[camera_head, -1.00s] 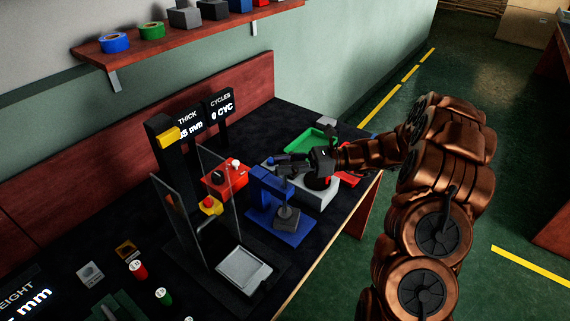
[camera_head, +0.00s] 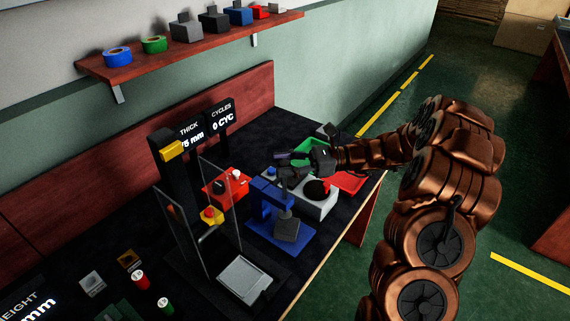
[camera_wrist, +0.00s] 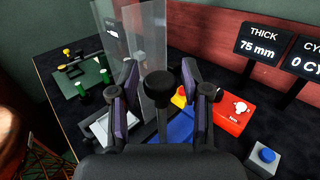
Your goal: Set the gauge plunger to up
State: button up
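The gauge stand (camera_head: 265,198) is blue, with an upright post and a flat base on the bench. A grey block (camera_head: 287,229) sits on its base. In the wrist view a black round knob on a stem (camera_wrist: 158,84), apparently the plunger top, stands between my fingers. My gripper (camera_wrist: 160,78) is open, with a finger on each side of the knob and visible gaps. In the head view my gripper (camera_head: 290,166) is above and behind the gauge, hiding the knob there. The THICK display (camera_wrist: 262,42) reads 75 mm.
Clear upright panels (camera_head: 220,205) stand left of the gauge, beside a press with a pale plate (camera_head: 244,279). A red box with a knob (camera_head: 225,187) and a grey box with a blue button (camera_head: 272,170) are close by.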

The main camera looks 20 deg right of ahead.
jog(key=shift+o, duration=0.3)
jog(key=s+d, duration=0.1)
jog(key=d, duration=1.1)
jog(key=shift+s, duration=0.4)
jog(key=shift+a, duration=0.15)
jog(key=s+a+r+n+g+h, duration=0.3)
jog(key=s+a+n+g+h, duration=0.55)
jog(key=s+a, duration=0.8)
jog(key=s+d+f+n+t+h, duration=0.2)
jog(key=s+n+h, duration=0.2)
jog(key=s, duration=0.4)
jog(key=s+d+f+n+t+h, duration=0.1)
jog(key=s+d+n+t+h, duration=0.1)
jog(key=s+n+h, duration=0.3)
jog(key=s+d+n, duration=0.1)
jog(key=s+n, duration=0.1)
jog(key=s, duration=0.1)
jog(key=shift+s+f, duration=0.15)
jog(key=shift+f, duration=0.25)
